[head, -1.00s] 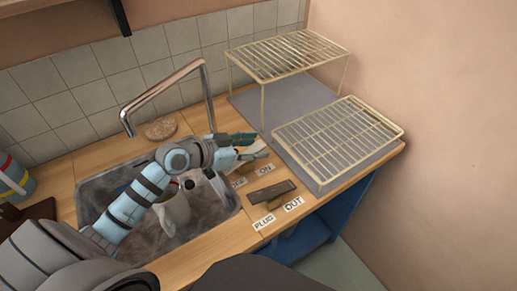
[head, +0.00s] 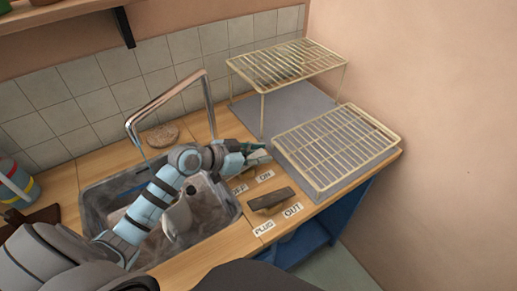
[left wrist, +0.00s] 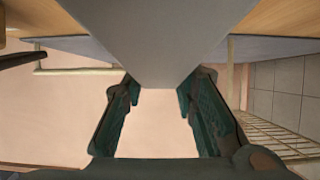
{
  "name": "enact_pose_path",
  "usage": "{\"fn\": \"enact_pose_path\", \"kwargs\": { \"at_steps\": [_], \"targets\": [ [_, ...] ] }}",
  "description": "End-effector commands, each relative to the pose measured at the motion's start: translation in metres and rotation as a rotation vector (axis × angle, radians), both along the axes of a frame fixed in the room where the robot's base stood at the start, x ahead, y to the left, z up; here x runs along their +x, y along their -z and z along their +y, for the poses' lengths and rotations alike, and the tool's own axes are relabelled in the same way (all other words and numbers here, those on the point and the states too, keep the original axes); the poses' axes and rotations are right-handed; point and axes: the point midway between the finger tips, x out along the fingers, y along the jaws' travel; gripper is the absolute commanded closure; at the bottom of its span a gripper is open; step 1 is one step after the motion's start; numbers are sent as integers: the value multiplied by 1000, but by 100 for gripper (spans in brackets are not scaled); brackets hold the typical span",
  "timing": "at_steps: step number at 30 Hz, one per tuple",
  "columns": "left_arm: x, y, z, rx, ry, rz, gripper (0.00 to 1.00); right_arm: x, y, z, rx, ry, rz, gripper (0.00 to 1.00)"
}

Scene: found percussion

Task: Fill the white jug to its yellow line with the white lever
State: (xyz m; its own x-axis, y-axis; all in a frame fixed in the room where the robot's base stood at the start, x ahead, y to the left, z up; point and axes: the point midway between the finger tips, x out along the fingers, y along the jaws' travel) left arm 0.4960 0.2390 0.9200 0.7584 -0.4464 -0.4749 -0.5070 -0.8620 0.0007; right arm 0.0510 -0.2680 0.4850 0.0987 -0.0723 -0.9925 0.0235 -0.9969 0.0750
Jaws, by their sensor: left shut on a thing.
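The white jug (head: 177,218) stands in the sink, partly hidden by my left arm. Its yellow line and water level cannot be seen. My left gripper (head: 257,155) is shut on the white lever, beside the OFF label (head: 240,188) and the ON label (head: 265,176). The gripper mostly hides the lever in the head view. In the left wrist view a broad pale grey surface, seemingly the lever (left wrist: 155,45), lies between the fingers. The tap (head: 182,90) arches over the sink, and a thin pale streak below its spout looks like water. My right gripper is out of view.
A dark plug lever (head: 271,199) sits near the PLUG (head: 264,228) and OUT (head: 293,210) labels. Wire racks (head: 335,145) stand at the right. The sink (head: 232,213) lies under my left arm. A striped container (head: 15,182) stands at the far left.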

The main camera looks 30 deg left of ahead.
Motion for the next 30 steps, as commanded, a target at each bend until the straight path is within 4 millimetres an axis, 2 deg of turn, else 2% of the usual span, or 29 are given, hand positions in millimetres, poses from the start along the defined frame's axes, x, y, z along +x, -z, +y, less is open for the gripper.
{"fn": "enact_pose_path", "kwargs": {
  "at_steps": [7, 8, 11, 23, 26, 30],
  "targets": [
    [1, -1, 0, 2, 0, 1, 100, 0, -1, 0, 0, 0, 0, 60],
    [1, -1, 0, 2, 0, 1, 71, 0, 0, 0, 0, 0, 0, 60],
    [1, -1, 0, 1, 0, 0, 55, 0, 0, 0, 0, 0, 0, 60],
    [-5, -3, 4, 4, -2, 1, 53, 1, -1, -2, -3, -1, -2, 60],
    [-19, -11, 12, 10, 1, 1, 53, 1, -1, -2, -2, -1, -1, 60],
    [-50, -29, 28, 14, 7, 6, 53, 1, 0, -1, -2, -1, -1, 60]
  ]
}}
